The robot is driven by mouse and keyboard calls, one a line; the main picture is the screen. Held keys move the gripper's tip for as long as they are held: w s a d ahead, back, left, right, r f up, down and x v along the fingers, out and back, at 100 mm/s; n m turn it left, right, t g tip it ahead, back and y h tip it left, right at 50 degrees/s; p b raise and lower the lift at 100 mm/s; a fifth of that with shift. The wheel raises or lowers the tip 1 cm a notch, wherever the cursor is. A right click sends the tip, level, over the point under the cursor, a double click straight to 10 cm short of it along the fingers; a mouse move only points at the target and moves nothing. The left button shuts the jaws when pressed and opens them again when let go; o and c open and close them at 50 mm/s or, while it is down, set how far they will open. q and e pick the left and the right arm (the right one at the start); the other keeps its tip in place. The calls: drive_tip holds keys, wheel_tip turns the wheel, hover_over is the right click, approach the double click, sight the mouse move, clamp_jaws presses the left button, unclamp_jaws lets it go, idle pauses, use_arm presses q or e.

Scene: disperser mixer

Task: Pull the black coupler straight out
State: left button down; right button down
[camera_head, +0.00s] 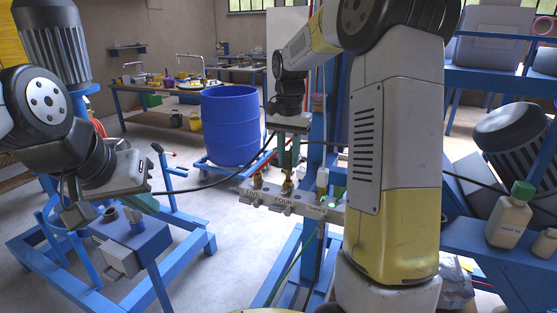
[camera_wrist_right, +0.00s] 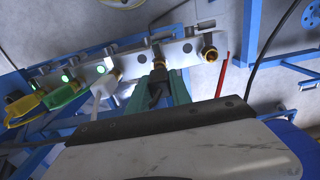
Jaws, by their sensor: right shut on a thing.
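The black coupler (camera_wrist_right: 157,92) sits between the teal fingers of my right gripper (camera_wrist_right: 158,98) in the right wrist view. Its tip meets a brass fitting (camera_wrist_right: 157,62) on the pale manifold (camera_wrist_right: 185,50); whether it is fully seated, I cannot tell.
A white coupler (camera_wrist_right: 105,92), green coupler (camera_wrist_right: 62,97) and yellow coupler (camera_wrist_right: 22,108) sit along the manifold. A bare brass fitting (camera_wrist_right: 208,46) is beside the held one. A dark hose crosses near my right gripper. A blue drum (camera_head: 230,125) stands behind.

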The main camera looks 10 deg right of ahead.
drive_tip(key=shift+r, duration=1.45)
drive_tip(key=shift+r, duration=0.1)
drive_tip(key=shift+r, duration=1.9)
